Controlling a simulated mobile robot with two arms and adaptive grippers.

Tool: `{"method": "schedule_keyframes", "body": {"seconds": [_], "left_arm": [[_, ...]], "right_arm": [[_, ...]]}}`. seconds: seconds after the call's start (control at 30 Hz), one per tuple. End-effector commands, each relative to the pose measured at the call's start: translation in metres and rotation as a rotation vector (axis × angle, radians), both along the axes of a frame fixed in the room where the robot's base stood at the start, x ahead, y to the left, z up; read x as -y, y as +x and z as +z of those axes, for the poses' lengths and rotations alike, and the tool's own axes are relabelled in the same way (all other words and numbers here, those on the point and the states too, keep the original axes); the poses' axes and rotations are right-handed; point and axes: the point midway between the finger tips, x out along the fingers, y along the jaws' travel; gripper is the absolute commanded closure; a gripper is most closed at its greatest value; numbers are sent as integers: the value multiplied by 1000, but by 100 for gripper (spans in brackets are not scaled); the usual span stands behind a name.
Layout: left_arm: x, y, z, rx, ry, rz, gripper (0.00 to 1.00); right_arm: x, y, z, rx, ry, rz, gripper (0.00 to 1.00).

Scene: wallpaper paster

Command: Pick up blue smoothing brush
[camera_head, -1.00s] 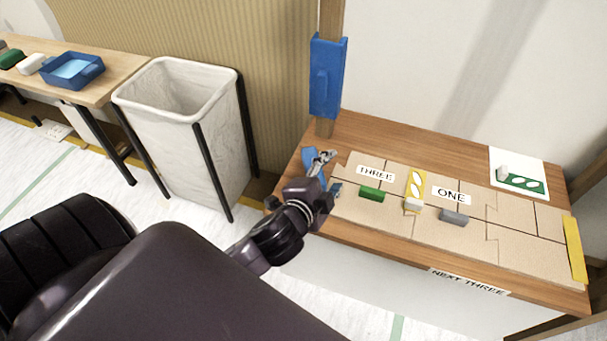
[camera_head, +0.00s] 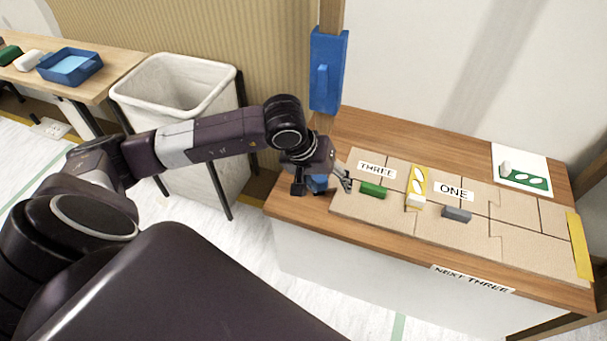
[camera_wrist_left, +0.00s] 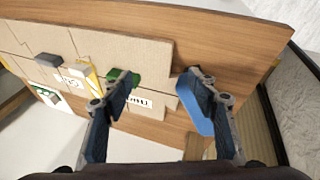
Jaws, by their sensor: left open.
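The blue smoothing brush (camera_wrist_left: 193,103) lies at the end of the wooden table in the left wrist view, between my open fingers but close beside the right-hand finger, which partly covers it. In the head view only a small blue part of the brush (camera_head: 318,183) shows below my left gripper (camera_head: 322,186); the rest is hidden by the gripper. My left gripper, also in the left wrist view (camera_wrist_left: 165,112), is open with nothing held. I cannot tell whether a finger touches the brush. My right gripper is not in view.
A green block (camera_head: 373,190), a white block (camera_head: 415,200) and a grey block (camera_head: 457,214) lie on the cardboard pieces to the right. A blue holder (camera_head: 327,75) hangs on the post behind. A white bin (camera_head: 170,100) stands left of the wooden table (camera_head: 300,208).

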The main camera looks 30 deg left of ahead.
Motion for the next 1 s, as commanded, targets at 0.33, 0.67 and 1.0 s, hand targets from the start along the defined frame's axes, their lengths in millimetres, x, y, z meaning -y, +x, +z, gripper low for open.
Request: {"method": "schedule_keyframes", "body": {"seconds": [0.33, 0.67, 1.0], "left_arm": [[-92, 14, -3, 15, 337, -34, 46], [-96, 28, -47, 9, 335, -31, 46], [-99, 36, -64, 13, 335, -32, 46]], "right_arm": [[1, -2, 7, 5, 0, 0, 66], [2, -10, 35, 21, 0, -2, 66], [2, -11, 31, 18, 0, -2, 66]]}}
